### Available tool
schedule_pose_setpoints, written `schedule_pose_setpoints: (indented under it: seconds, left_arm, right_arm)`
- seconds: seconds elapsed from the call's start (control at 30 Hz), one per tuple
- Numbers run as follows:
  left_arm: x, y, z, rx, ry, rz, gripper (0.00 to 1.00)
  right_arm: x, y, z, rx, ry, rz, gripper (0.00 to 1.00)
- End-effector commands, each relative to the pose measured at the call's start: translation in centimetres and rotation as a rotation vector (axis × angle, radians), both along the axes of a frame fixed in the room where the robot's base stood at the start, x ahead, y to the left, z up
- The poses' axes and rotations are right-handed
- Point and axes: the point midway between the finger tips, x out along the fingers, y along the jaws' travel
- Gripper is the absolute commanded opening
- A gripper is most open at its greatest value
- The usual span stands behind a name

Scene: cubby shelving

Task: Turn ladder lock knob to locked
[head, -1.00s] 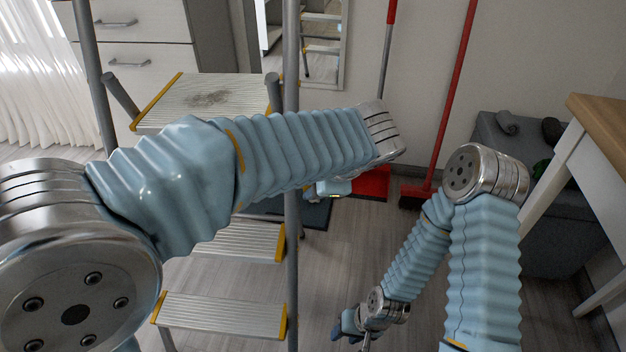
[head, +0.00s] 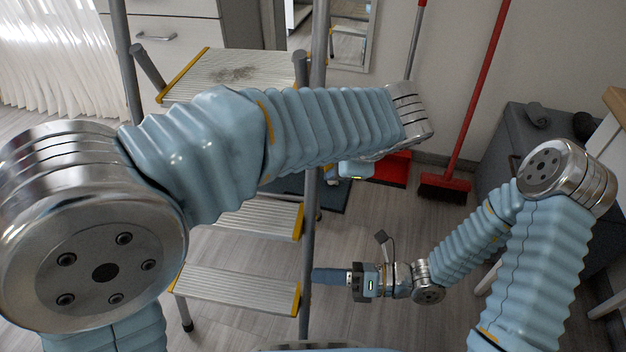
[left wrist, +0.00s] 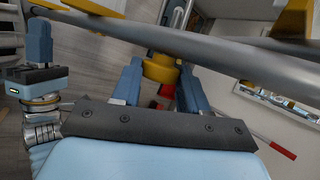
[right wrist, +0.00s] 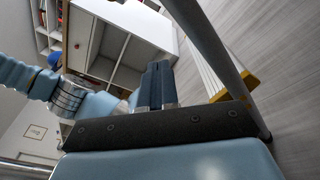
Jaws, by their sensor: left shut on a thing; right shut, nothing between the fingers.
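The ladder (head: 314,230) stands on the left with ribbed steps, yellow edge trims and grey tube rails. Its yellow lock knob (left wrist: 160,68) shows in the left wrist view beside a grey tube. My left gripper (left wrist: 160,78) is shut on the knob, one finger on each side. In the head view my own left arm hides this grip and the knob, and I cannot tell the knob's turn angle. My right gripper (head: 328,276) is low by the ladder's right rail, pointing left. Its fingers (right wrist: 158,86) are shut together and empty.
A red broom (head: 444,186) and a red dustpan (head: 392,170) stand by the back wall. A dark grey box (head: 512,135) and a wood-topped table (head: 616,104) are at the right. A drawer cabinet (head: 165,45) is behind the ladder. Floor is clear at lower middle.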

Motion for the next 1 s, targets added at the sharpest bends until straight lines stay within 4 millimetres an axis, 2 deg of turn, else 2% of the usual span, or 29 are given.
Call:
schedule_pose_setpoints:
  seconds: [0.03, 0.1, 0.2, 0.3, 0.4, 0.53, 0.8, 1.0]
  left_arm:
    - [-0.2, 0.1, -0.4, 0.005, 0.009, 0.002, 0.0]
    - [-0.2, 0.1, -0.4, 0.005, 0.009, 0.002, 0.0]
    - [-0.2, 0.1, -0.4, 0.005, 0.01, 0.003, 0.0]
    - [-0.2, 0.1, -0.4, 0.005, 0.01, 0.003, 0.0]
    - [-0.2, 0.1, -0.4, 0.005, 0.01, 0.002, 0.0]
    - [-0.2, 0.1, -0.4, 0.005, 0.01, 0.002, 0.0]
    - [-0.2, 0.1, -0.4, 0.006, 0.01, 0.002, 0.0]
    - [-0.3, 0.1, -0.4, 0.006, 0.011, 0.003, 0.0]
  right_arm:
    - [2.2, -0.6, 1.7, 0.088, 0.023, -0.107, 0.0]
    - [5.0, -1.7, 3.9, 0.202, 0.031, -0.242, 0.0]
    - [7.7, -3.3, 6.2, 0.32, 0.008, -0.381, 0.0]
    - [9.2, -4.5, 7.6, 0.39, -0.02, -0.469, 0.0]
    - [10.0, -4.9, 8.3, 0.422, -0.036, -0.506, 0.0]
    - [11.0, -4.0, 8.9, 0.429, -0.041, -0.515, 0.0]
    - [13.9, -0.3, 10.6, 0.428, -0.042, -0.511, 0.0]
    - [15.4, 1.5, 11.4, 0.426, -0.04, -0.513, 0.0]
